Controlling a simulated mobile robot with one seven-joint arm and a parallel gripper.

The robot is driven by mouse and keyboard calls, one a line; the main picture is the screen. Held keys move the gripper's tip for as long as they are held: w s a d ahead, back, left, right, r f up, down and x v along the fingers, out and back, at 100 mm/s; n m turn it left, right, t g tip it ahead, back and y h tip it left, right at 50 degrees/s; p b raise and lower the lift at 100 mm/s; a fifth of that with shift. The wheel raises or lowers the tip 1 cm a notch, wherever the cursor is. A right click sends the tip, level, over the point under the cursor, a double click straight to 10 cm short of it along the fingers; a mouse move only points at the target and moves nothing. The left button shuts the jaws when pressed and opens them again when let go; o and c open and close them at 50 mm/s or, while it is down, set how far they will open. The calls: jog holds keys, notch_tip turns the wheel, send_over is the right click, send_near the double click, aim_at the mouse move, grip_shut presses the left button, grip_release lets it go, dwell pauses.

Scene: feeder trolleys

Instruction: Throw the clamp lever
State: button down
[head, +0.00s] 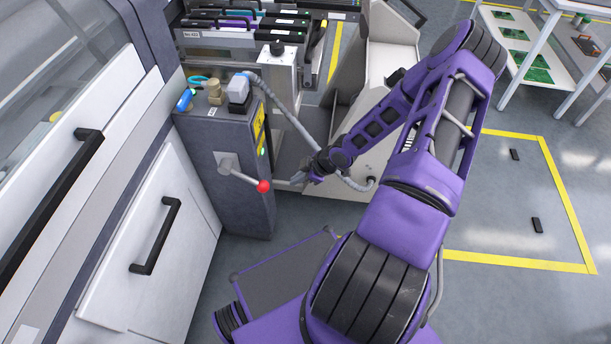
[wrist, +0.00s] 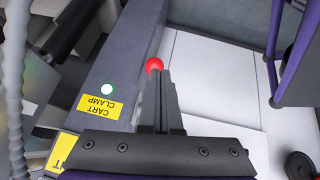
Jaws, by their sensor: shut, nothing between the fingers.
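The clamp lever (head: 243,177) is a grey bar with a red ball knob (head: 263,186). It sticks out of the dark grey clamp post (head: 235,199) and slopes down to the right. My gripper (head: 295,181) is just right of the knob in the head view, its fingers small there. In the wrist view my shut gripper (wrist: 160,80) shows its fingertips right by the red knob (wrist: 154,64), with nothing held. I cannot tell whether they touch it. The fingers hide the lever's bar there. A yellow CART CLAMP label (wrist: 100,107) and a pale green light (wrist: 107,89) are on the post.
A feeder trolley (head: 215,40) stands behind the post, and a grey hose (head: 290,125) loops beside it. The post top carries a blue bottle (head: 186,98) and other small items. White cabinet doors with black handles (head: 157,235) stand left.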

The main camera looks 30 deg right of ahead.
jog(key=shift+s+d+r+p, duration=0.25)
jog(key=shift+s+d+p, duration=0.15)
jog(key=shift+s+d, duration=0.05)
jog(key=shift+s+d+r+p, duration=0.25)
jog(key=shift+s+d+p, duration=0.1)
jog(key=shift+s+d, duration=0.1)
